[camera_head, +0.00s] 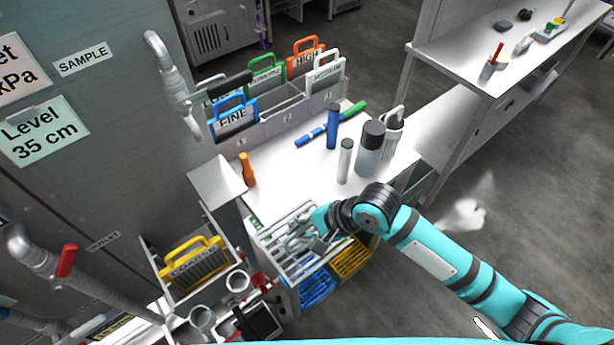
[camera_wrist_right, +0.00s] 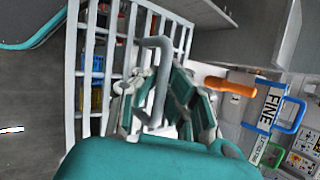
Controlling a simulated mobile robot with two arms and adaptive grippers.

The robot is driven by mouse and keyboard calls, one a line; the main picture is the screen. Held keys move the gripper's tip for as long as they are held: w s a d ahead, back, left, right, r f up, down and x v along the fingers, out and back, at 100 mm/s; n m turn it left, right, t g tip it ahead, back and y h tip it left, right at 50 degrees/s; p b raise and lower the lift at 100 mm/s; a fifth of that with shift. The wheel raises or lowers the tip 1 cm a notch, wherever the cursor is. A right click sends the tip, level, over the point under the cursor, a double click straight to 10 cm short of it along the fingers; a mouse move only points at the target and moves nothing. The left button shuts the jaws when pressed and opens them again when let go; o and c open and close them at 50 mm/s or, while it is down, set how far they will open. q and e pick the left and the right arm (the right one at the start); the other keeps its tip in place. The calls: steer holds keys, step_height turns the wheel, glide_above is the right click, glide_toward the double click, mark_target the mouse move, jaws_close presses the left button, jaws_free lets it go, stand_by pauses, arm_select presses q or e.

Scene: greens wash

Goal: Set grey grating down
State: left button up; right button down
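The grey grating (camera_head: 277,238) is a light grey barred frame at the front of the white counter. Its bars (camera_wrist_right: 84,75) and its upright grey handle (camera_wrist_right: 163,60) show in the right wrist view. My right gripper (camera_head: 318,228) is at the grating. In the wrist view its fingers (camera_wrist_right: 160,98) are close on either side of the handle and look shut on it. The grating looks roughly level above the blue and yellow gratings; whether it touches a support below is hidden. My left gripper is not in view.
A blue grating (camera_head: 317,289) and a yellow grating (camera_head: 353,258) sit below. An orange bottle (camera_head: 248,170), a blue cylinder (camera_head: 333,127) and grey bottles (camera_head: 370,148) stand on the counter. The FINE blue-handled panel (camera_head: 236,120) is in the rear rack. A COARSE yellow grating (camera_head: 195,262) stands left.

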steer(key=w, duration=0.3)
steer(key=w+p, duration=0.1)
steer(key=w, duration=0.3)
steer(key=w+f, duration=0.1)
steer(key=w, duration=0.2)
steer(key=shift+w, duration=0.3)
steer(key=shift+w+p, duration=0.35)
steer(key=shift+w, duration=0.35)
step_height(320, 180, down, 4)
steer(key=shift+r+p, duration=0.25)
steer(key=shift+p, duration=0.15)
steer(key=shift+s+f, duration=0.1)
steer(key=shift+f, duration=0.05)
steer(key=c, duration=1.5)
jaws_free()
